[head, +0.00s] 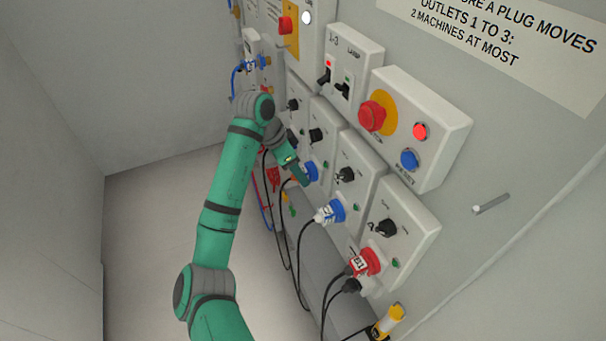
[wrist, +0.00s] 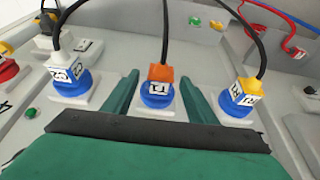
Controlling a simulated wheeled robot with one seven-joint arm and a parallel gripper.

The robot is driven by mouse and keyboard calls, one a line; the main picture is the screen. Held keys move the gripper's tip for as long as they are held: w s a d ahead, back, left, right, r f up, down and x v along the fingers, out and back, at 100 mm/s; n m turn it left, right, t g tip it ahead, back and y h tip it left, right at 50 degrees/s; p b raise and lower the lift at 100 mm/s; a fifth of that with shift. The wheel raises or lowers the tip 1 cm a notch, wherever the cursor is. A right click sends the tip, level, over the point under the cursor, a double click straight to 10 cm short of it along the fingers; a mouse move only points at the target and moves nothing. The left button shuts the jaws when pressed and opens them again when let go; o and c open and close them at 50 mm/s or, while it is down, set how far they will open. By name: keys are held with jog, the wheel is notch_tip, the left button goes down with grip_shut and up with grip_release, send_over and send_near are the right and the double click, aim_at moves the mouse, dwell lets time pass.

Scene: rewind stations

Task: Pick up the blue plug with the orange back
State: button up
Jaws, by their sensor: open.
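The blue plug with the orange back (wrist: 158,88) stands in a wall outlet in the middle of the wrist view, a white label on its side and a black cable rising from its back. My gripper (wrist: 158,77) is open, one green finger on each side of this plug in the picture. Neither finger visibly touches it; how deep they reach around it I cannot tell. In the head view my gripper (head: 297,171) is at the outlet panel and partly covers a blue plug (head: 311,172), whose back is hidden there.
In the wrist view, a blue plug with a white-grey back (wrist: 70,78) is to the left and a blue plug with a yellow back (wrist: 241,97) to the right. A red plug (head: 365,262) sits lower on the panel. Black cables hang close by. A red emergency button (head: 373,116) is above.

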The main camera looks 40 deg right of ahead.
jog(key=shift+d+f, duration=0.2)
jog(key=shift+f, duration=0.4)
jog(key=shift+c, duration=0.3)
jog(key=c, duration=1.2)
jog(key=shift+o, duration=0.2)
jog(key=shift+r, duration=0.1)
jog(key=shift+w+a+r, duration=0.1)
jog(key=shift+a+r, duration=0.2)
jog(key=shift+r, duration=0.05)
jog(key=shift+c, duration=0.3)
jog(key=w+a+r, duration=0.1)
jog(key=a+r, duration=0.1)
jog(key=a, duration=0.2)
jog(key=w+a+r, duration=0.1)
jog(key=a+r, duration=0.1)
jog(key=a, duration=0.2)
jog(key=w+a+r, duration=0.1)
jog(key=a+r, duration=0.2)
jog(key=a, duration=0.2)
jog(key=shift+r, duration=0.1)
grip_shut()
